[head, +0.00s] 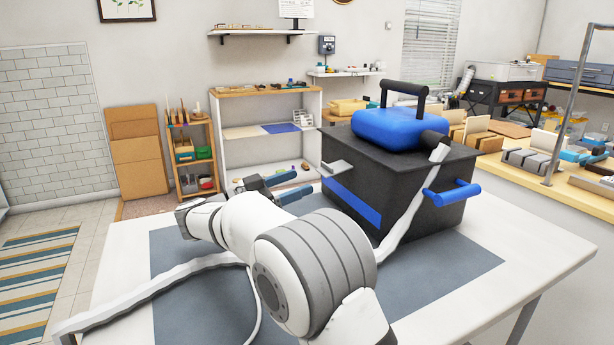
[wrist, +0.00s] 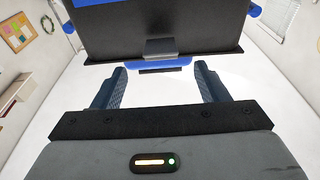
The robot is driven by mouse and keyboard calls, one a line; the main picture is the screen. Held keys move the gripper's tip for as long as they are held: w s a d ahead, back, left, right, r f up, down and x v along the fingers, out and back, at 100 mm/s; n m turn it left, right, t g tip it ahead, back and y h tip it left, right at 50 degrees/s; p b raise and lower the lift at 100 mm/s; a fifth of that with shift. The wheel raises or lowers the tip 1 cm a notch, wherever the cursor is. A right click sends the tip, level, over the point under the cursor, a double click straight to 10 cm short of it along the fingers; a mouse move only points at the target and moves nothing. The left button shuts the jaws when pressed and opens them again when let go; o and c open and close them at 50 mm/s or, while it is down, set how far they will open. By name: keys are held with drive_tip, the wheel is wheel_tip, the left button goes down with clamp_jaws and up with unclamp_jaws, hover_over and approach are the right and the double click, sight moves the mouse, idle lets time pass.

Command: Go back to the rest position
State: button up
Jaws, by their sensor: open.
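My gripper (wrist: 160,88) is open and empty in the wrist view, its two blue-grey fingers spread apart. In the head view my gripper (head: 285,187) is at the end of my white arm, left of a black box (head: 395,200). The box stands on a white table (head: 540,245) and has a blue top with a black handle, blue side trim and a blue side bar. In the wrist view the box (wrist: 160,30) is beyond the fingers, with a grey tab facing them. I see no contact between fingers and box. My arm hides part of the table.
A grey mat (head: 190,290) lies under the box, with a pale hose (head: 150,290) across it and another at the box's side. A loaded bench (head: 570,190) stands at the right. Shelves (head: 265,140) stand behind. The table's right front is clear.

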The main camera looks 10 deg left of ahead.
drive_tip(key=shift+v, duration=1.25)
drive_tip(key=shift+r, duration=0.1)
